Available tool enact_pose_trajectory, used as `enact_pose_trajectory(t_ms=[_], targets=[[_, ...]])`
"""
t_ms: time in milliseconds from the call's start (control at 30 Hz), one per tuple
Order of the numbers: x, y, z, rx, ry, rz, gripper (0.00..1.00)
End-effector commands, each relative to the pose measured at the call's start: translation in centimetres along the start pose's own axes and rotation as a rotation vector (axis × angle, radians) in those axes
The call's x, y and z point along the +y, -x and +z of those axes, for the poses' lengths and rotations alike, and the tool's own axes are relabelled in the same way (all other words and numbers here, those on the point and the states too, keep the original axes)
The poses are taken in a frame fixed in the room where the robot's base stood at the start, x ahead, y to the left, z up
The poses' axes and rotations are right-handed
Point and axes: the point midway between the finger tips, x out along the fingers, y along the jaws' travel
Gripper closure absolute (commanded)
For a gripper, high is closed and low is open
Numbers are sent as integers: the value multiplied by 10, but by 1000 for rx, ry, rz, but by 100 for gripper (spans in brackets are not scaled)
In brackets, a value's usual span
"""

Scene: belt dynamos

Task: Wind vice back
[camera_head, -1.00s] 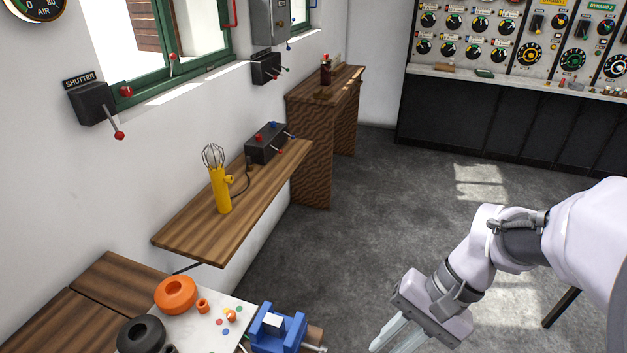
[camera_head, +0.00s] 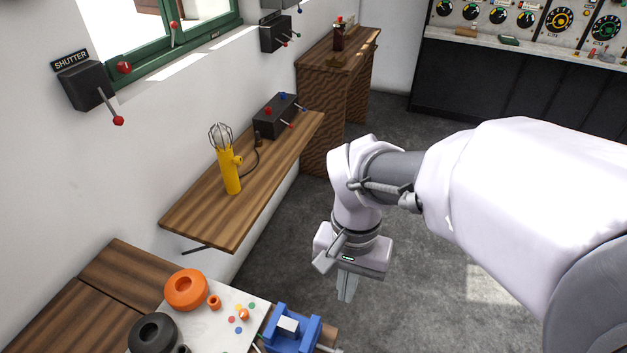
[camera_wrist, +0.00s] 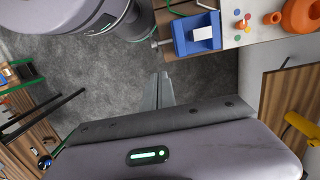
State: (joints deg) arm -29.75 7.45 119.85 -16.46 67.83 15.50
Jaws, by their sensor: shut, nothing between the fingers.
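The blue vice (camera_head: 292,330) stands at the bench's right end, at the bottom of the head view. A white block (camera_head: 288,325) sits between its jaws; I cannot tell if it is clamped. A metal screw or handle (camera_head: 330,349) sticks out at its right. The vice also shows at the top of the wrist view (camera_wrist: 183,42), with its screw end (camera_wrist: 156,44) pointing left. My gripper (camera_head: 346,296) is shut and empty, pointing down above the floor, right of the vice and apart from it. Its fingers also show in the wrist view (camera_wrist: 157,78).
Orange (camera_head: 186,289) and black (camera_head: 152,334) rings and small coloured discs lie on the white board (camera_head: 205,320) left of the vice. A yellow caged lamp (camera_head: 230,172) and a black switch box (camera_head: 275,117) stand on the wall shelf (camera_head: 200,215). Open floor surrounds my gripper.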

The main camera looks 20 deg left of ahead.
Motion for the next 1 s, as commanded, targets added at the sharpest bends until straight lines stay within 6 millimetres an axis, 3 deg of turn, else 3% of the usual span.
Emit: enact_pose_trajectory(t_ms=[133, 633, 800, 1000], targets=[[-14, -18, 1, -33, 23, 46, 100], [-8, -121, 4, -34, 21, 45, 100], [-3, -134, 25, -31, 23, 43, 100], [-1, -138, 34, -32, 21, 43, 100]])
